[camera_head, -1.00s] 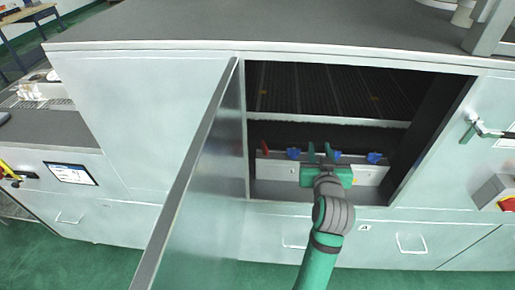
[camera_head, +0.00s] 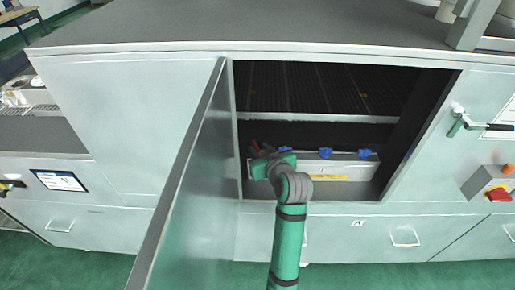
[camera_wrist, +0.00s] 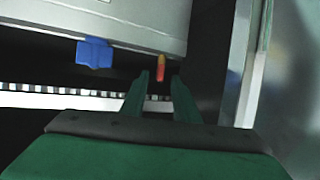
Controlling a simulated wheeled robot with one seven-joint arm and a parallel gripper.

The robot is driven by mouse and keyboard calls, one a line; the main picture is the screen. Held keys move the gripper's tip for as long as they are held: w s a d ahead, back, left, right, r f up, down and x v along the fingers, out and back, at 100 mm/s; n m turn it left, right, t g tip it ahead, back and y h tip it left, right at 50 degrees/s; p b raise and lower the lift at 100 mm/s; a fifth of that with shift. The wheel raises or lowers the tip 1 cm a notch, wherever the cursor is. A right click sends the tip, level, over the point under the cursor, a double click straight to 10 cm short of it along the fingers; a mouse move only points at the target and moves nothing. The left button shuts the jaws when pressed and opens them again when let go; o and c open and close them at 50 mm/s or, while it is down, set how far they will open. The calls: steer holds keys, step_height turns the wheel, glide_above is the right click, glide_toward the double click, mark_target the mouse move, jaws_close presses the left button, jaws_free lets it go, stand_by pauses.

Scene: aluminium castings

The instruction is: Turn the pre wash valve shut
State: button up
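A row of valve handles sits on a pale manifold (camera_head: 345,168) inside the open cabinet bay. A red-orange handle (camera_wrist: 160,67) shows end-on in the wrist view, and three blue handles show in the head view, the nearest to my gripper being this one (camera_head: 285,151). One blue handle (camera_wrist: 94,53) is left of the red one in the wrist view. My gripper (camera_wrist: 160,78) is open, with its fingertips either side of the red handle and no clear contact. In the head view my gripper (camera_head: 259,149) largely hides that handle. No label naming the pre wash valve is readable.
The open cabinet door (camera_head: 190,170) stands close to the left of my arm. The bay's right side wall (camera_head: 408,135) and a shelf edge (camera_head: 320,118) above bound the opening. A yellow label (camera_head: 327,177) is on the manifold. A red switch (camera_head: 497,194) is far right.

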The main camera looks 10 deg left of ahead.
steer(key=shift+x, duration=0.9)
jaws_close()
steer(key=shift+a, duration=0.1)
steer(key=shift+s+m+t+h, duration=0.1)
steer(key=shift+m+t+h, duration=0.3)
steer(key=shift+m+h, duration=0.3)
